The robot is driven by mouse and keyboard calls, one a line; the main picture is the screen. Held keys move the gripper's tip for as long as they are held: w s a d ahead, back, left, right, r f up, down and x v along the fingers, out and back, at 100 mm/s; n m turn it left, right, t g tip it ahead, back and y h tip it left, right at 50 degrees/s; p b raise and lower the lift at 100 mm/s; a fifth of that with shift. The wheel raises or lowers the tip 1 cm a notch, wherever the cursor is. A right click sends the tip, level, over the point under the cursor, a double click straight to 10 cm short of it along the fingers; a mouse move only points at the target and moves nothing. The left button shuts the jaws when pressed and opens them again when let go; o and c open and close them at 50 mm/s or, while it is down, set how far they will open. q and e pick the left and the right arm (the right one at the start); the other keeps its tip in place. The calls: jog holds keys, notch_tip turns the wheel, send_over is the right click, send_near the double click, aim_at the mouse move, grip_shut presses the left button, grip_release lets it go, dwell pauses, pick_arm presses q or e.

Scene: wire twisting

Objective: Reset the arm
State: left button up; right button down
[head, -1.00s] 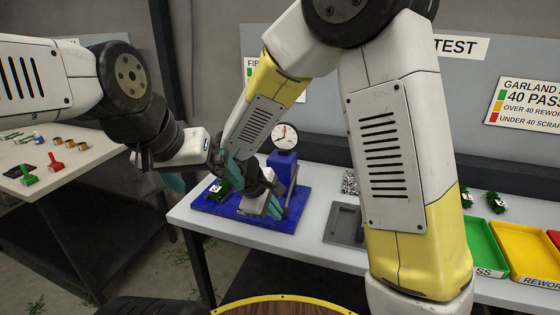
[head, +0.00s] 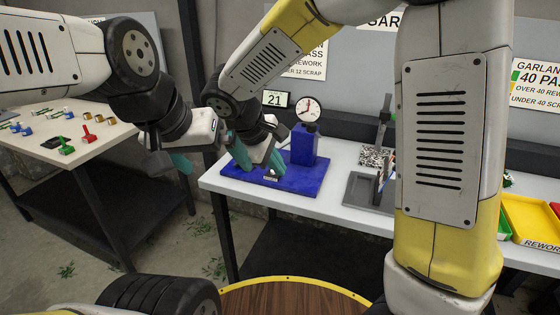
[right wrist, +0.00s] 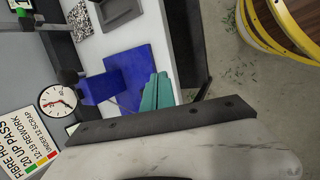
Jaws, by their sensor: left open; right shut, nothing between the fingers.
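My right gripper (head: 279,166) hangs over the front of the blue test stand (head: 300,183), with its teal fingers together and nothing between them. In the right wrist view its shut fingers (right wrist: 157,92) show beside the blue base (right wrist: 128,68). My left gripper (head: 216,168) is open and empty, left of the right one, in front of the bench, with its teal fingers wide apart. The two hands overlap closely in the head view; I cannot tell whether they touch. A small metal part (head: 270,178) sits on the blue base below the right gripper.
A dial gauge (head: 308,109) tops the stand's blue post (head: 304,145). A grey tray (head: 368,194) lies to its right, then a yellow bin (head: 530,220). A side table (head: 75,165) with small coloured parts stands left. A round wooden top (head: 290,300) is in front.

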jog(key=s+d+r+m+t+y, duration=0.1)
jog(key=s+d+r+m+y, duration=0.2)
jog(key=s+d+r+m, duration=0.2)
jog(key=s+d+r+m+y, duration=0.3)
jog(key=s+d+m, duration=0.5)
jog(key=d, duration=0.4)
jog(key=shift+s+r+t, duration=0.4)
jog(key=shift+r, duration=0.5)
jog(key=shift+d, duration=0.1)
dwell(1.2)
